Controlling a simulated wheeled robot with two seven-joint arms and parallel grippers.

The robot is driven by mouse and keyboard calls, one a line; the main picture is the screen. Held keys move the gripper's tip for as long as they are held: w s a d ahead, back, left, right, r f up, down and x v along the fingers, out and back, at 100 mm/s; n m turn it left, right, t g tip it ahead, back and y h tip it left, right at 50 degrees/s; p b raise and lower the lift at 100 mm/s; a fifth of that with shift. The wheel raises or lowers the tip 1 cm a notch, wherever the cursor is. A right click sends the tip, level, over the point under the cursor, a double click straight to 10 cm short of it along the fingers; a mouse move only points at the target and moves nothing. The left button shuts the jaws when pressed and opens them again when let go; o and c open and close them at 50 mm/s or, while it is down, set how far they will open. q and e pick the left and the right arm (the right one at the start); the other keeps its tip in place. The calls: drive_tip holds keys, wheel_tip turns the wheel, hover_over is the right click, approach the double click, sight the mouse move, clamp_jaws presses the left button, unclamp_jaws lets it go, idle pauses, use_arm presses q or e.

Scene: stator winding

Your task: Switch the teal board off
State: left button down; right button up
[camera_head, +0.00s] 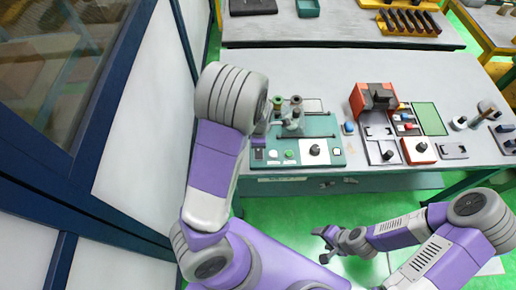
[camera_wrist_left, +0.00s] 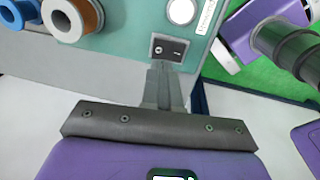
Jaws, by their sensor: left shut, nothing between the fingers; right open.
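The teal board (camera_head: 326,158) lies on the grey bench in the head view, left of centre. It carries spools, a white button, a green button and a dark knob on a white plate. In the left wrist view the teal board (camera_wrist_left: 130,50) fills the upper middle. A small dark switch plate (camera_wrist_left: 169,48) with a light round mark sits near its edge; its on or off state cannot be told. My left gripper (camera_wrist_left: 162,68) is shut and empty, its tips right at the plate's lower edge; contact is unclear. My right gripper (camera_head: 328,242) is open and empty, low in front of the bench.
Right of the board are a red machine (camera_head: 373,98), a red box with a knob (camera_head: 419,151) and a green mat (camera_head: 429,119). A white wall panel is on the left.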

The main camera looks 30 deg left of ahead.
sight(258, 151)
use_arm(q)
drive_tip(key=shift+w+a+f+b, duration=0.1)
drive_tip(key=shift+w+f+b, duration=0.05)
drive_tip(key=shift+f, duration=0.95)
drive_tip(key=shift+w+a+f+b, duration=0.1)
drive_tip(key=shift+f+b, duration=0.05)
drive_tip(key=shift+f, duration=0.9)
drive_tip(key=shift+w+f+g, duration=0.1)
drive_tip(key=shift+f+g, duration=0.1)
drive_tip(key=shift+g, duration=0.1)
drive_tip(key=shift+s+d+r+p, duration=0.1)
drive_tip(key=shift+s+d+p, duration=0.3)
drive_tip(key=shift+s, duration=0.4)
drive_tip(key=shift+w, duration=0.1)
